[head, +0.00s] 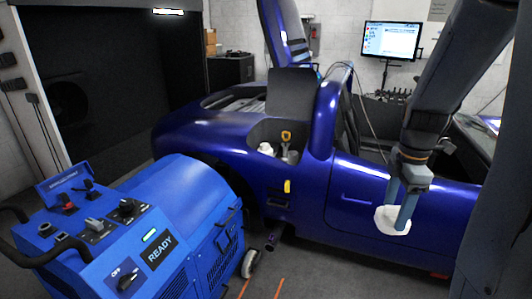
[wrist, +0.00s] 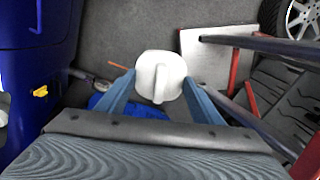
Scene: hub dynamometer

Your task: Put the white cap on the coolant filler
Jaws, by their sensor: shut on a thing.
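The white cap (head: 392,222) is round, with a raised grip bar across it in the wrist view (wrist: 160,77). My gripper (head: 402,208) is shut on it, with one blue finger on each side. It holds the cap in front of the blue car's door, apart from the filler. The likely coolant filler is a small white piece (head: 265,149) in the dark recess of the car, left of the gripper in the head view. It looks uncapped or pale-topped; it is too small to tell.
The blue car (head: 340,200) fills the middle, with a raised panel (head: 285,35) behind the recess. A yellow tab (head: 288,186) is on its side. A blue machine reading READY (head: 160,225) stands at the front left. The floor shows between machine and car.

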